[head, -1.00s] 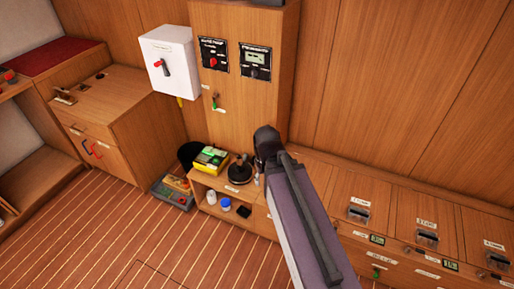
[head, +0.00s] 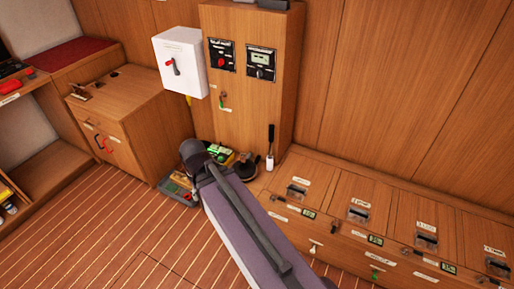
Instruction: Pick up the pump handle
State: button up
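An upright black rod with a white lower part (head: 270,147) stands at the foot of the wooden column, at the left end of the long bench; it may be the pump handle, but I cannot be sure. My arm crosses the lower middle of the head view, just left of and below this rod, with a clear gap between them. My gripper is not in view.
The wooden column (head: 250,110) carries two black panels. A white switch box (head: 180,62) hangs beside it. A green and yellow box (head: 220,155) and a dark round item (head: 244,171) sit by my arm. The bench (head: 345,182) has several latched lids. The striped floor (head: 120,235) is clear at left.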

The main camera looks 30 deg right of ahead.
aim_at(271, 127)
jog(key=u, duration=0.35)
jog(key=k, duration=1.15)
jog(key=z, duration=0.65)
jog(key=i, duration=1)
